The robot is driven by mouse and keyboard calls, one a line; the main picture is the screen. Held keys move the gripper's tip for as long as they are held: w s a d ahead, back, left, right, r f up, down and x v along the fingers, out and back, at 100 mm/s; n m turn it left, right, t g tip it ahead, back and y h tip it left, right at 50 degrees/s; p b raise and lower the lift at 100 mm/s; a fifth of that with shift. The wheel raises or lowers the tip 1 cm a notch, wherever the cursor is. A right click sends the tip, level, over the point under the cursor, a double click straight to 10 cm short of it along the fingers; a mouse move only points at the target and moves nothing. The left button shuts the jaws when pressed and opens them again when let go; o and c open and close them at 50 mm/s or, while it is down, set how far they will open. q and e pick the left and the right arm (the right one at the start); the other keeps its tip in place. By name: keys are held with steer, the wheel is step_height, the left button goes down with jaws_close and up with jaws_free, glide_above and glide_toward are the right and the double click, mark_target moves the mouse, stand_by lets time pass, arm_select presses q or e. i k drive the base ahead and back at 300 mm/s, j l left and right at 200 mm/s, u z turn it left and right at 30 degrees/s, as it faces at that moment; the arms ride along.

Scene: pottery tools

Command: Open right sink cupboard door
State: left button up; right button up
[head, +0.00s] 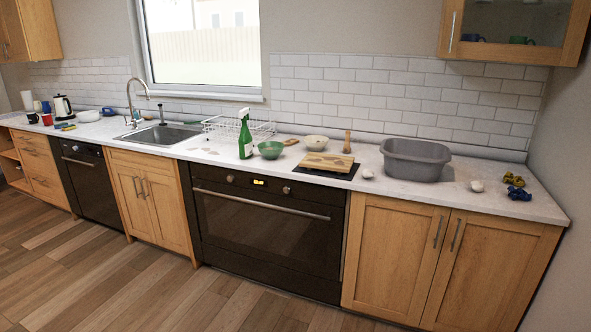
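The sink cupboard is under the sink (160,134), left of the middle in the head view. It has two light wooden doors, both closed. The right sink cupboard door (167,213) has an upright metal bar handle (144,189) near its upper left edge. The left sink cupboard door (127,199) has a matching handle (136,187) close beside it. Neither of my grippers shows in the head view.
A black oven (265,231) stands right of the sink cupboard, and a black dishwasher (87,179) stands left of it. A second two-door cupboard (390,254) is at the right. The wooden floor (130,285) in front is clear.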

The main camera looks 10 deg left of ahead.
mark_target(161, 193)
steer(key=i+j+u, duration=0.1)
steer(key=i+u, duration=0.2)
steer(key=i, duration=0.7)
steer(key=i+l+u, duration=0.15)
steer(key=i+u, duration=0.2)
steer(key=i, duration=0.6)
steer(key=i+j, duration=0.35)
steer(key=i+j+z, duration=0.1)
steer(key=i+j, duration=0.25)
steer(key=j, duration=0.15)
steer(key=i+j+z, duration=0.1)
steer(key=i+j, duration=0.25)
steer(key=j, duration=0.15)
steer(key=i+j, duration=0.3)
steer(key=j, duration=0.15)
steer(key=i+j+z, duration=0.1)
steer(key=j, duration=0.4)
